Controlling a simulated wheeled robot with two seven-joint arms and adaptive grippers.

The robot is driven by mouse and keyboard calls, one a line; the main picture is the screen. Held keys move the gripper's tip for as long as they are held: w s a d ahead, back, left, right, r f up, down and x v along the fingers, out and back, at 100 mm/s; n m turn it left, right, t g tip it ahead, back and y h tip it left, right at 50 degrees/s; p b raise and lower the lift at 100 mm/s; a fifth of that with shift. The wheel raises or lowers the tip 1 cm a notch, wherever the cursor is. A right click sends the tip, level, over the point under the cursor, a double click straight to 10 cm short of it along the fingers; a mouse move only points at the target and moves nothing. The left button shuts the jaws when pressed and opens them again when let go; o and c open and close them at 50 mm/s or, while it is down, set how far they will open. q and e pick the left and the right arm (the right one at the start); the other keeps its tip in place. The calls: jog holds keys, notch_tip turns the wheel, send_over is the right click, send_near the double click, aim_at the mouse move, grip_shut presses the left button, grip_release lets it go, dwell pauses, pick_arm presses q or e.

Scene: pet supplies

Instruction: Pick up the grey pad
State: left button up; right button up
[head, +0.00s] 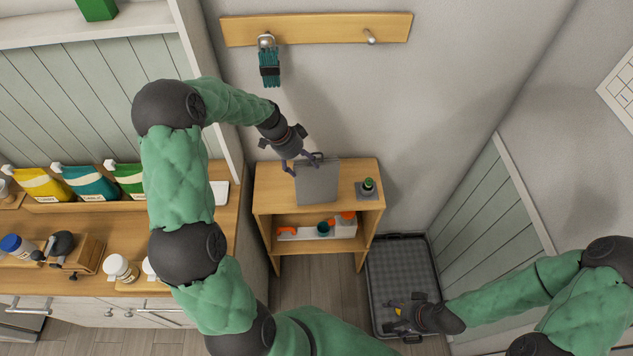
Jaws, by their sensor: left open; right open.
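The grey pad (317,184) is a flat, square-looking grey piece on top of the small wooden shelf unit (275,187). It reaches the front edge of the top. My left gripper (303,164) is open at the pad's back left edge, with its fingers pointing down. One finger shows beside the pad's left side and the other is near its back edge; I cannot tell whether they touch it. My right gripper (402,314) is open, low at the right, over the dark grey tray (400,258), well away from the pad.
A small dark green item stands on a grey square (367,190) right of the pad. The shelf below holds a teal cup (323,228) and orange-and-white items. A counter (120,215) with bags and jars is at left.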

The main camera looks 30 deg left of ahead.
aim_at(309, 171)
pick_arm(q)
jog(key=x, duration=0.3)
jog(key=shift+s+d+f+p, duration=0.1)
jog(key=shift+d+f+p, duration=0.05)
jog(key=shift+d+p, duration=0.25)
jog(key=shift+w+d+f, duration=0.15)
jog(key=shift+w+f, duration=0.05)
jog(key=shift+f, duration=0.4)
grip_shut()
